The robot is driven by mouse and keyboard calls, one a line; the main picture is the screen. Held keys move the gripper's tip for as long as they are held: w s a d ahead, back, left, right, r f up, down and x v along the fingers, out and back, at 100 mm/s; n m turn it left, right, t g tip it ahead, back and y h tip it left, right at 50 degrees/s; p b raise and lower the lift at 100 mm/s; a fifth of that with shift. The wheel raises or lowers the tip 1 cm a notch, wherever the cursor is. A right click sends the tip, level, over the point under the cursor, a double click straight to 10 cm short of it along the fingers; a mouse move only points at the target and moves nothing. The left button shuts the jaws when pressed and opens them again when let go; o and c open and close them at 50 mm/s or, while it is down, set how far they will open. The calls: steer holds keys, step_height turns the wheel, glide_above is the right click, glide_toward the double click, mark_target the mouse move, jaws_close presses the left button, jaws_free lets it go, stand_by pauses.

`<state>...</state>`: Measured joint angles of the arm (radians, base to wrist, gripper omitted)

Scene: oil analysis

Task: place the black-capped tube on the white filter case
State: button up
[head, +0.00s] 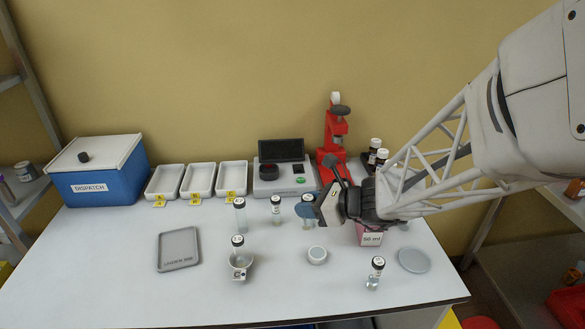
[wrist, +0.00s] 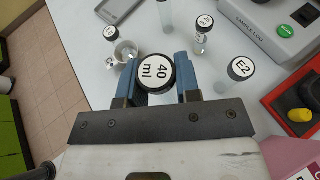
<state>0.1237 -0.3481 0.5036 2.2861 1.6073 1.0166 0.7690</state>
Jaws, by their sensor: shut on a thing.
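My gripper (head: 306,210) is shut on a black-capped tube (head: 307,224), which is upright above the bench. In the wrist view, the tube's black cap (wrist: 155,73), with a white "40 ml" label, sits between the two blue fingers of my gripper (wrist: 157,82). In the head view a finger covers the tube's middle. The white filter case (head: 317,255), small and round, lies on the bench in front of the gripper. It is apart from the tube and does not show in the wrist view.
A tube marked E2 (wrist: 240,68) is close to my gripper. A pink "50 ml" box (head: 371,238) is beneath the arm.

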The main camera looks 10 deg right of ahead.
mark_target(318, 252)
steer(key=shift+s+d+r+m+t, duration=0.1)
steer(key=shift+s+d+m+t, duration=0.2)
steer(key=shift+d, duration=0.45)
steer(key=shift+s+d+m, duration=0.1)
steer(key=shift+s+d, duration=0.3)
steer(key=shift+d, duration=0.35)
steer(key=shift+f, duration=2)
steer(key=shift+f, duration=2)
steer(key=shift+f, duration=0.15)
steer(key=o, duration=0.9)
steer(key=shift+r, duration=0.2)
